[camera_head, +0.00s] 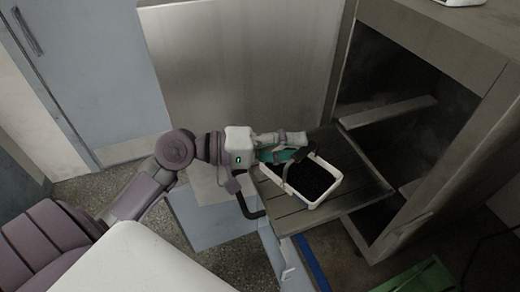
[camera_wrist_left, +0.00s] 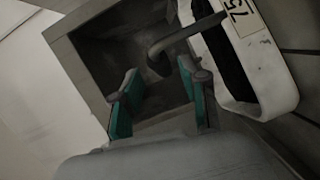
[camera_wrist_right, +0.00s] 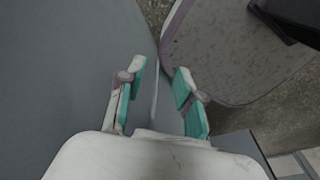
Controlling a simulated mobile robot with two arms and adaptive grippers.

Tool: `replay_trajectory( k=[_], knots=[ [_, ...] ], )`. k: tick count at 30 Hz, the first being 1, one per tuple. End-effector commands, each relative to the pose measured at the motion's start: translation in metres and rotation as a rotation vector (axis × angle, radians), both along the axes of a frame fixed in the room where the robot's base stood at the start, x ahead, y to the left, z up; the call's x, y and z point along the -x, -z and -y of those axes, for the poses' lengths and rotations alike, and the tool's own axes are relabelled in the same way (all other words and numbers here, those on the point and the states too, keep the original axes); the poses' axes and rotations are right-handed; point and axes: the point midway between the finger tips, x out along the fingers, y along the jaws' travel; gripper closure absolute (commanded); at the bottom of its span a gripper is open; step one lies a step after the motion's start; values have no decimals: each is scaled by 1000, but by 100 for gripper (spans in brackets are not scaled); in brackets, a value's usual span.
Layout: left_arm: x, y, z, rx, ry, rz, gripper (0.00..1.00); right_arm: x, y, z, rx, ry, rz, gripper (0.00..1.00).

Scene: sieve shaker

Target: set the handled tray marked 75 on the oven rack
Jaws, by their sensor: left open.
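The handled tray (camera_head: 327,194) is white with dark grainy contents and sits on the oven rack (camera_head: 364,186), a grey slatted shelf sticking out of the open oven. The tray (camera_wrist_left: 275,80) fills the upper right of the left wrist view, with its label 75 (camera_wrist_left: 241,14). Its dark arched handle (camera_wrist_left: 184,34) stands up from it. My left gripper (camera_head: 290,150) is open at the tray's back left edge, beside the handle. Its teal-padded fingers (camera_wrist_left: 163,88) hold nothing, and the handle is not between them. My right gripper (camera_wrist_right: 160,82) is open and empty, away from the tray.
The oven (camera_head: 485,130) has a dark open cavity with a second ledge (camera_head: 388,111) above the rack. A green object (camera_head: 415,279) lies at the lower right. Cabinet doors (camera_head: 95,70) stand at the left. Bare slats lie right of the tray.

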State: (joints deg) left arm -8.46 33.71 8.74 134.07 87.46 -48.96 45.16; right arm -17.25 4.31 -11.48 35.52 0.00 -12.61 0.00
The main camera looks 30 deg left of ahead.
Motion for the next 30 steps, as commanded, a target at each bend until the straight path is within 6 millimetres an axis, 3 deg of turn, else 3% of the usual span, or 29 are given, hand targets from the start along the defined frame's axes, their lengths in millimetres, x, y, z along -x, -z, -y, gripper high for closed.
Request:
replay_trajectory(
  k=[3,12,30],
  knots=[
    [16,4,-21,-7,-1,-1,56,-1,17,0,1,0,2,64],
    [42,-4,-57,0,-1,-2,56,-2,31,2,2,-1,2,64],
    [49,-8,-66,0,1,0,56,-2,33,6,7,-1,2,64]
  ],
)
